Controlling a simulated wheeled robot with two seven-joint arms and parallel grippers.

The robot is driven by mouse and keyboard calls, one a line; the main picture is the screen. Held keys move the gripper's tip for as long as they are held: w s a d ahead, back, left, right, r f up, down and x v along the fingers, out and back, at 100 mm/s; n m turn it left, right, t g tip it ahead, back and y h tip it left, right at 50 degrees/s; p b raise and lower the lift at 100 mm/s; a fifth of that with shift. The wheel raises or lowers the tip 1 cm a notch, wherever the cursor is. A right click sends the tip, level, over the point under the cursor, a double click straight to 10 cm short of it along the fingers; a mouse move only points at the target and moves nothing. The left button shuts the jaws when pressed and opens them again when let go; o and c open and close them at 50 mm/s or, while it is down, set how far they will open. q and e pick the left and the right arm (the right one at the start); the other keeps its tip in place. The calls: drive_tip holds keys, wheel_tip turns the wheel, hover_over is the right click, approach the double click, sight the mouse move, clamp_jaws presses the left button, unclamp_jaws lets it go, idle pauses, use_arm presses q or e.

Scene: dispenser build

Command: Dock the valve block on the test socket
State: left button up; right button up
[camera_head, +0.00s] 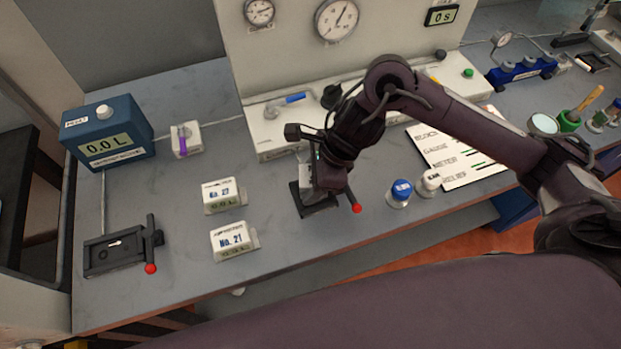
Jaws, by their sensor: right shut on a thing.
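My right gripper (318,182) points down at the middle of the bench, over a dark fixture (318,207) with a red-knobbed lever. It is shut on a small greyish block (304,172), which is mostly hidden by the gripper and wrist. The block appears to be the valve block, directly above or on the fixture; I cannot tell whether it is seated. A similar dark fixture (98,258) with a red-knobbed lever lies empty at the left front. I cannot tell from labels which is the test socket. My left gripper is out of view.
Two white labelled blocks, No. 27 (222,196) and No. 21 (233,241), stand left of the gripper. A blue meter box (107,135) is at the left. A blue-capped jar (399,194) and a white-capped jar (428,183) stand close on the right. A gauge panel (290,45) rises behind.

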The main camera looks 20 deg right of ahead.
drive_tip(key=shift+f+b, duration=0.4)
drive_tip(key=o, duration=1.1)
drive_tip(key=p+v, duration=0.6)
drive_tip(key=v, duration=0.5)
drive_tip(key=shift+d, duration=0.1)
